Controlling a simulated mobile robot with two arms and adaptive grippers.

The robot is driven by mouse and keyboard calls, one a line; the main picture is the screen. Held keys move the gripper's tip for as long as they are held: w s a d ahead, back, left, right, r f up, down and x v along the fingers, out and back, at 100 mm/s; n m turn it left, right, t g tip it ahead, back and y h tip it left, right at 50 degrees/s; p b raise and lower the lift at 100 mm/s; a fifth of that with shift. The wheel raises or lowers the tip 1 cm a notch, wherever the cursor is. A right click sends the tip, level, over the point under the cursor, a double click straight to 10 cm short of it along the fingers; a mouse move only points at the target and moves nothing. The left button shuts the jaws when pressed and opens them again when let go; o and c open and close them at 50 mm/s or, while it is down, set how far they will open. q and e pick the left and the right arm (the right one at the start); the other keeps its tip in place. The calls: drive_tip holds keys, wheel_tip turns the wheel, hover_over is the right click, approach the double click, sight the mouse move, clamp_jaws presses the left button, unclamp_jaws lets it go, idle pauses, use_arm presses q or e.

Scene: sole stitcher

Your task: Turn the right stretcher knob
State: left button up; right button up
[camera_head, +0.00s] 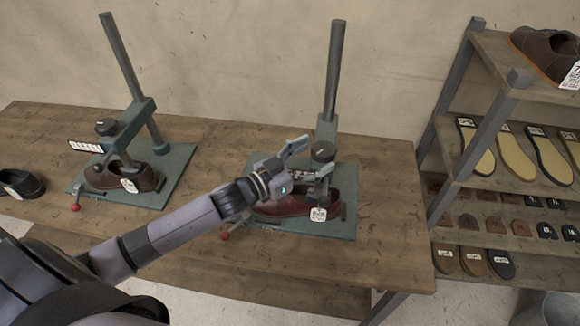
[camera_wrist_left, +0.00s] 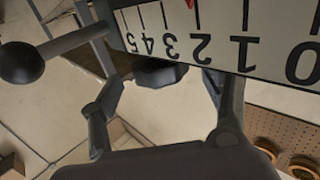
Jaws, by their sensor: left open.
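The right stretcher (camera_head: 327,130) is a green stand with a post, a dark round knob (camera_head: 322,151) on its arm and a red-brown shoe (camera_head: 285,208) beneath. My left gripper (camera_head: 308,161) is open at this stretcher, close to the knob. In the left wrist view my two fingers (camera_wrist_left: 160,105) are spread wide. A dark rounded part (camera_wrist_left: 158,72), which looks like the knob, shows between and beyond them, partly behind a white number scale (camera_wrist_left: 225,38) with a red pointer. I cannot tell whether a finger touches it. My right gripper is not in view.
A left stretcher (camera_head: 117,135) with a brown shoe stands on the same wooden table (camera_head: 390,200). A red-ended lever (camera_head: 225,235) sticks out at the right stretcher's base. A shelf rack (camera_head: 500,50) with soles and heels stands at the right. A black ball (camera_wrist_left: 20,62) shows in the wrist view.

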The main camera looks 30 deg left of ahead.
use_arm(q)
drive_tip(key=v, duration=0.8)
drive_tip(key=shift+s, duration=0.15)
drive_tip(key=shift+a, duration=0.15)
